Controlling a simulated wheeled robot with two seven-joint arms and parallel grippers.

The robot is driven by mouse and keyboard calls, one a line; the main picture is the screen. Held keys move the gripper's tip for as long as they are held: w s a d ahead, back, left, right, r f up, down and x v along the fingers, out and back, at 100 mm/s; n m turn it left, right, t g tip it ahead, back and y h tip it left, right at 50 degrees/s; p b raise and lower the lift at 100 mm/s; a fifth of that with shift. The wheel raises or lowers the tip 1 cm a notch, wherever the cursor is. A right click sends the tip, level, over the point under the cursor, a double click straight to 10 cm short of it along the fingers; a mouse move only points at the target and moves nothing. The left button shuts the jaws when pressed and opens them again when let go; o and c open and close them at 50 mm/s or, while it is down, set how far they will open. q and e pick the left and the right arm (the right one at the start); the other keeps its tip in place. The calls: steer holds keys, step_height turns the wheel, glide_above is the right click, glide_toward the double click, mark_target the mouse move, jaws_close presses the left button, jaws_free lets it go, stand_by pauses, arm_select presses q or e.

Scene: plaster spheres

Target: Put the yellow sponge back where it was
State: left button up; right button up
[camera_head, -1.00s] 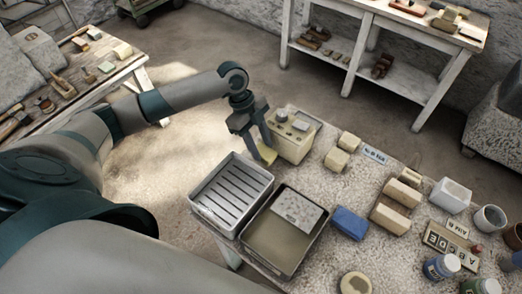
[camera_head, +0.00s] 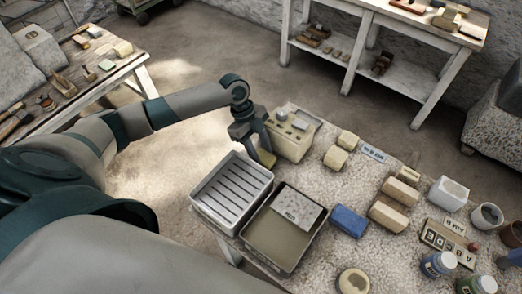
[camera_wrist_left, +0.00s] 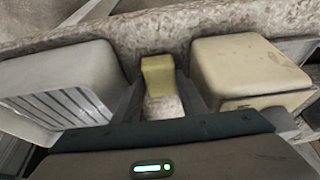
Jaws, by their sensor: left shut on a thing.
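The yellow sponge (camera_head: 267,159) is between the fingers of my left gripper (camera_head: 262,148), near the table's far left edge. In the left wrist view the sponge (camera_wrist_left: 157,76) sits between the fingertips of my left gripper (camera_wrist_left: 160,92), which is shut on it. The sponge is low in the gap between the white slatted tray and the beige box. I cannot tell whether it touches the table. My right gripper is not in view.
The white slatted tray (camera_head: 262,176) and the beige box (camera_head: 291,143) flank the gripper closely. A second tray (camera_head: 283,262) with a grey perforated block (camera_head: 297,208) is nearer. A blue sponge (camera_head: 348,222) and beige blocks (camera_head: 390,217) lie to the right.

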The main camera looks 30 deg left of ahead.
arm_select(q)
steer(key=shift+f, duration=0.1)
steer(key=o, duration=0.7)
steer(key=shift+c, duration=0.2)
steer(key=shift+r, duration=0.2)
steer(key=b+v, duration=0.3)
steer(key=v, duration=0.9)
steer(key=shift+f, duration=0.1)
